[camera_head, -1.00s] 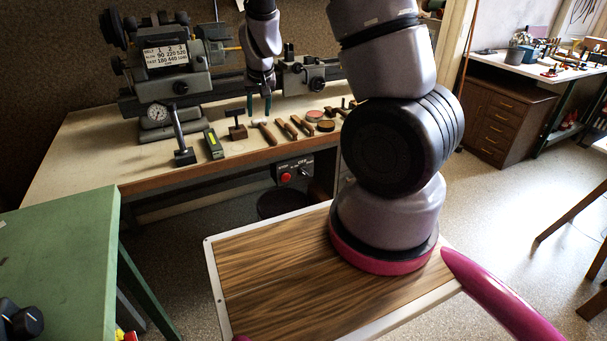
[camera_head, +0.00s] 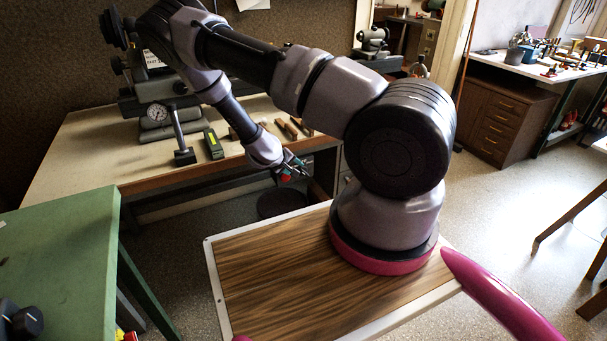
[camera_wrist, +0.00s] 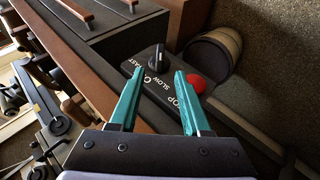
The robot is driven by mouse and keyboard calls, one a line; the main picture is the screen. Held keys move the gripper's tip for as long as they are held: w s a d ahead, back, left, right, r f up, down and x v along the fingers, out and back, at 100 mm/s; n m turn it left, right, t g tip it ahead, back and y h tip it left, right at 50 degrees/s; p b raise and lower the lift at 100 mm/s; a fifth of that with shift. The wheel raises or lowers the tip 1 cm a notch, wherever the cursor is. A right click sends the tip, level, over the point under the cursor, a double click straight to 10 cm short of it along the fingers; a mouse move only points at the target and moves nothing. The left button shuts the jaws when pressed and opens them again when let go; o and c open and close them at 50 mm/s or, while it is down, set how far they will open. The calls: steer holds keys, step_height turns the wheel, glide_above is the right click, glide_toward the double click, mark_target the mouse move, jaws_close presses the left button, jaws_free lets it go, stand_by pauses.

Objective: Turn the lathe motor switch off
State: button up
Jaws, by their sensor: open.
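The lathe motor switch is a black rotary knob (camera_wrist: 156,62) on a dark control panel (camera_wrist: 168,88) in the wrist view. White lettering, with FAST and SLOW legible, lies beside it. A red stop button (camera_wrist: 195,83) sits on the same panel. My gripper (camera_wrist: 157,76) is open, its two green fingers on either side of the knob in the picture, with nothing between them. I cannot tell whether they touch it or which setting the knob points to. In the head view my gripper (camera_head: 296,167) is at the bench's front edge, largely covering the panel.
A dark round bin (camera_head: 283,204) stands on the floor below the panel, and also shows in the wrist view (camera_wrist: 214,52). A green table (camera_head: 60,255) is at left.

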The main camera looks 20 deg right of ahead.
mark_target(302, 172)
steer(key=x, duration=0.9)
jaws_close()
